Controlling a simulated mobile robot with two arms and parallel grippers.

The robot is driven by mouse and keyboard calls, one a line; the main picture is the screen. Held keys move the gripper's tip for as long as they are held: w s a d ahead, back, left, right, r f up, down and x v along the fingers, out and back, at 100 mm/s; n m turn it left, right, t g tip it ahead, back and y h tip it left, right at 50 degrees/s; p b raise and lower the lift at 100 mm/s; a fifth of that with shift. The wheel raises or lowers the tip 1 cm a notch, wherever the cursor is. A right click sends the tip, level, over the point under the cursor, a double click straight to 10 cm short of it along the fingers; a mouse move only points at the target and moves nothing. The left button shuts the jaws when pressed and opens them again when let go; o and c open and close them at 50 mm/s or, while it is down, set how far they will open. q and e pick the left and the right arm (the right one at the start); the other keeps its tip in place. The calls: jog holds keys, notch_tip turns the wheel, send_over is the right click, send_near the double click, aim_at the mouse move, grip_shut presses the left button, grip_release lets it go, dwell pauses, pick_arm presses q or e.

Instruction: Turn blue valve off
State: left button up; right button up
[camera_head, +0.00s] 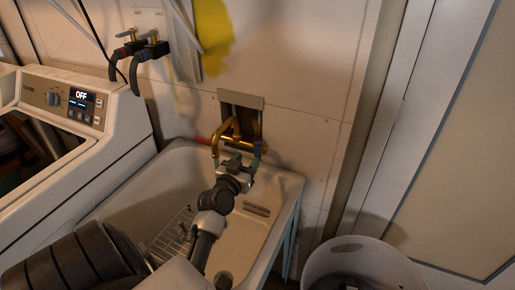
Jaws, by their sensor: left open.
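The blue valve handle (243,145) is a small blue piece on the right side of the brass faucet (219,138), which is mounted in a recess in the wall above the sink. A red handle (203,141) sticks out on the faucet's left side. My left gripper (239,158) is open, just below and in front of the faucet, close to the blue handle. I cannot tell if it touches the handle. The gripper covers part of the faucet. My right gripper is not in view.
The sink basin (180,165) lies under my arm, with a wire rack (172,238) in it. A washing machine (70,125) stands at the left. A white bin (362,262) stands at the lower right. Hose taps (140,48) are on the wall at the upper left.

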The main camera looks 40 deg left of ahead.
aim_at(257, 148)
pick_arm(q)
jog(key=x, duration=0.8)
jog(key=shift+w+f, duration=0.1)
jog(key=shift+w, duration=0.05)
grip_shut()
